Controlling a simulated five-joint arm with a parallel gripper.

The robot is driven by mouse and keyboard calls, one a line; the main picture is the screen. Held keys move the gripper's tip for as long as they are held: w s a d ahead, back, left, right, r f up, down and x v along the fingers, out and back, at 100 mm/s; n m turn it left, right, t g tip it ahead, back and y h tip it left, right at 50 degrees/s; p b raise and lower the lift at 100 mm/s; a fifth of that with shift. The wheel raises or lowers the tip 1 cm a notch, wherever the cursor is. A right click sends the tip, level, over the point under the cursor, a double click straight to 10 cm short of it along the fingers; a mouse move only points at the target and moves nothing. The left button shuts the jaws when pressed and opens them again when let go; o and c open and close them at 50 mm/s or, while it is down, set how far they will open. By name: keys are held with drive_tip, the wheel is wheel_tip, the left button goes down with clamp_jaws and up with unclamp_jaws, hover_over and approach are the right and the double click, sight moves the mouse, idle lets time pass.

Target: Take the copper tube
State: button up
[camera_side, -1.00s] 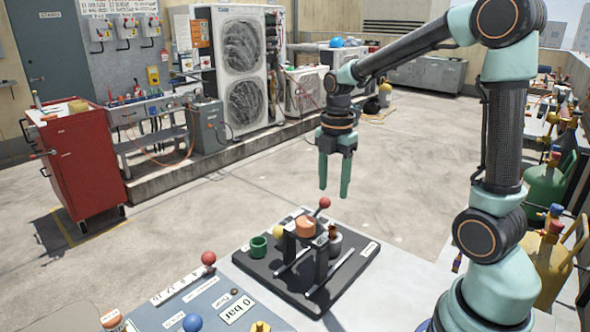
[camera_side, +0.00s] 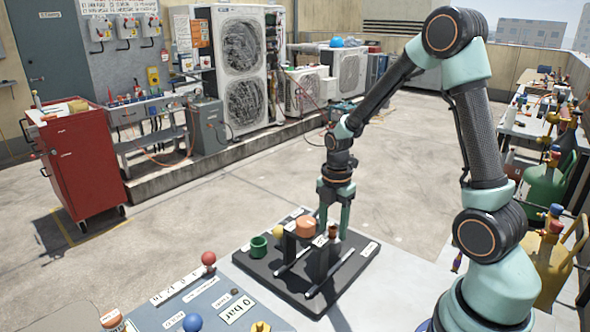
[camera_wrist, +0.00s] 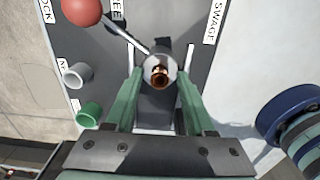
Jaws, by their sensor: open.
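The copper tube (camera_side: 333,230) stands upright in the grey holder on the black swaging plate (camera_side: 262,270). In the wrist view the copper tube (camera_wrist: 160,76) shows end-on as a small shiny ring at the middle. My gripper (camera_side: 334,234) points straight down over it, its green fingers apart. In the wrist view my gripper (camera_wrist: 160,88) has one finger on each side of the tube, with a visible gap on both sides. The tube's lower part is hidden in the holder.
A lever with a red ball (camera_wrist: 82,12) reaches close to the tube. A grey panel with a red knob (camera_side: 208,258) lies in front.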

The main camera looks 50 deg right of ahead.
drive_tip(key=shift+f, duration=0.15)
drive_tip(key=shift+c, duration=0.2)
clamp_jaws()
